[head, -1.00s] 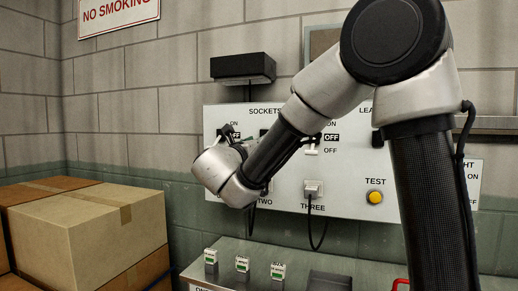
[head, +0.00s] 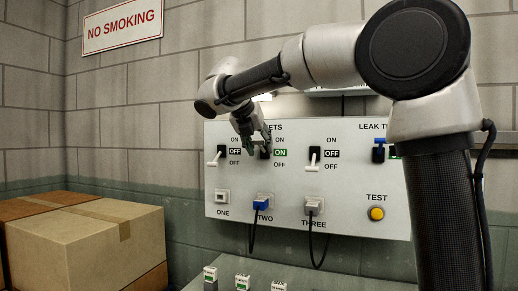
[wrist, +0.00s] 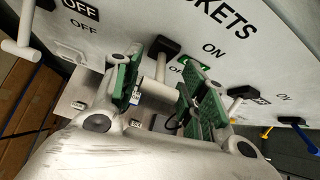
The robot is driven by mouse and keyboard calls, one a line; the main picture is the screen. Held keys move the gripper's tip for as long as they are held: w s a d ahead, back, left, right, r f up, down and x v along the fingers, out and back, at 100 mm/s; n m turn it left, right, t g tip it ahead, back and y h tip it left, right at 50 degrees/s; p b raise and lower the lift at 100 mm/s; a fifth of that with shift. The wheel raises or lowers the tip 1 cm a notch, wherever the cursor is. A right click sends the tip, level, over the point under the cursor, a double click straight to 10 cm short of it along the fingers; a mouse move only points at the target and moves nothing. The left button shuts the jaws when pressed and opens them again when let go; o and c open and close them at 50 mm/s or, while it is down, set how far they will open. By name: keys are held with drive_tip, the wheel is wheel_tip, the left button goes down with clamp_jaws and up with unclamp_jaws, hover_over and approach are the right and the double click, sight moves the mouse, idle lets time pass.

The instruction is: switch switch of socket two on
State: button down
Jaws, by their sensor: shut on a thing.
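The white panel (head: 345,216) carries a row of lever switches marked ON above and OFF below. Socket two's switch (head: 264,153) is second from the left; the small window beside it reads ON in green. My gripper (head: 253,136) is at this switch from above. My fingers partly hide the lever. Below, a blue plug (head: 263,202) sits in socket two.
Socket one's switch (head: 217,156) and socket three's switch (head: 314,158) stand close on either side, both reading OFF. A blue-handled leak test switch (head: 379,150) is further right. Several small green-labelled devices (head: 243,282) stand on the bench below. Cardboard boxes (head: 85,243) are at left.

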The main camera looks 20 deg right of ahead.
drive_tip(key=shift+w+r+g+y, duration=0.2)
drive_tip(key=shift+g+y, duration=0.3)
drive_tip(key=c, duration=0.8)
unclamp_jaws()
drive_tip(key=v, duration=1.2)
drive_tip(key=shift+w+r, duration=0.1)
